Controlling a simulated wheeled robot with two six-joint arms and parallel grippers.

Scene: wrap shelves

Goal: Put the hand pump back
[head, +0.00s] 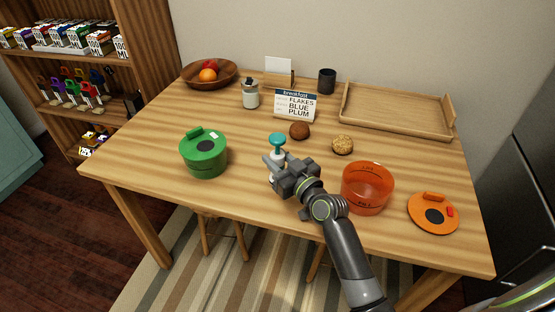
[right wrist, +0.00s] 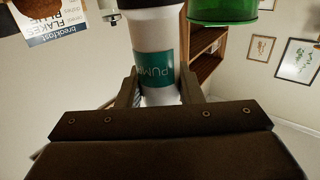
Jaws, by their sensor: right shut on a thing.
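The hand pump (head: 277,141) has a teal handle and a white body, and it stands upright over the table in the head view. My right gripper (head: 273,165) is shut around its body. In the right wrist view the pump (right wrist: 158,30) shows a white barrel, a teal label reading PUMP upside down, and a dark end at the top edge. The two right fingers (right wrist: 160,92) grip its sides. My right gripper hides the pump's lower end in the head view, so I cannot tell whether it touches the table. My left gripper is not in view.
A green lidded canister (head: 204,154) stands left of the pump. An open orange container (head: 367,187) and its lid (head: 433,213) are at right. A brown ball (head: 299,130), a breakfast sign (head: 295,105) and a wooden tray (head: 397,112) lie behind. A shelf unit (head: 65,58) stands left.

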